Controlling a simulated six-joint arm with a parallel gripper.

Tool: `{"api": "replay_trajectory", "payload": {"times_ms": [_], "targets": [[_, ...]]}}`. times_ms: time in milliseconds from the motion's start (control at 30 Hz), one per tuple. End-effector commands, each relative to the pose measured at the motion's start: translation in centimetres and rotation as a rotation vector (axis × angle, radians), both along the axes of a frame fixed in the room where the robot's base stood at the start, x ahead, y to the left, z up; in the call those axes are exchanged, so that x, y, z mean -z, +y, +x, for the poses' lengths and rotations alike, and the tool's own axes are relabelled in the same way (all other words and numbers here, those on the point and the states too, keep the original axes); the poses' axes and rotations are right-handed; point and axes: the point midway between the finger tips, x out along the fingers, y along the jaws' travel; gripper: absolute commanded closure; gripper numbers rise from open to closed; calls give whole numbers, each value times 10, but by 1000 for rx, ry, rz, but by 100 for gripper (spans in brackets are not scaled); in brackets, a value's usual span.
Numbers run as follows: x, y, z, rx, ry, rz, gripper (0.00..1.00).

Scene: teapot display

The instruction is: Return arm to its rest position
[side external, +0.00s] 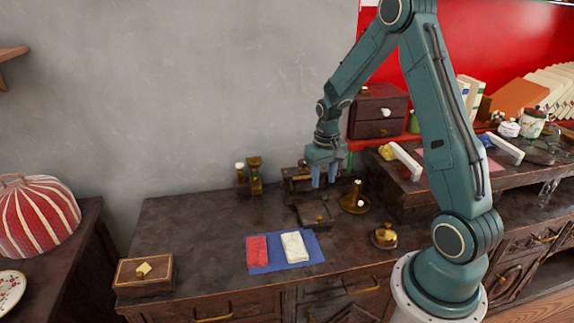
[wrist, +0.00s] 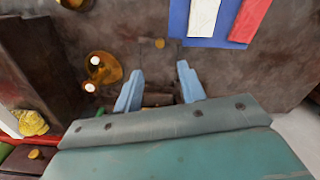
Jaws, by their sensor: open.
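My gripper (side external: 325,176) hangs at the end of my teal arm, pointing down over the back middle of the dark wooden cabinet top. In the wrist view its two blue fingers (wrist: 160,88) are spread apart with nothing seen held between them. A dark box-like stand (side external: 312,212) with a small brass knob is below and beside the fingers. My gripper hides part of it, and I cannot tell if they touch. No teapot can be made out clearly.
A brass candle holder (side external: 354,198) stands just right of the fingers. A blue mat (side external: 318,251) with red and white pieces lies in front. A small wooden box (side external: 146,276) is at front left, a brass pot (side external: 384,236) at right. A small drawer chest (side external: 378,110) stands behind.

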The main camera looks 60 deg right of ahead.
Motion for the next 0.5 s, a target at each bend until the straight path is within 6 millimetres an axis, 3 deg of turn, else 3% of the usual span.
{"api": "replay_trajectory", "payload": {"times_ms": [267,500], "targets": [[-4,2,0,-5,-5,-3,60],[-33,19,1,-42,-37,-21,60]]}}
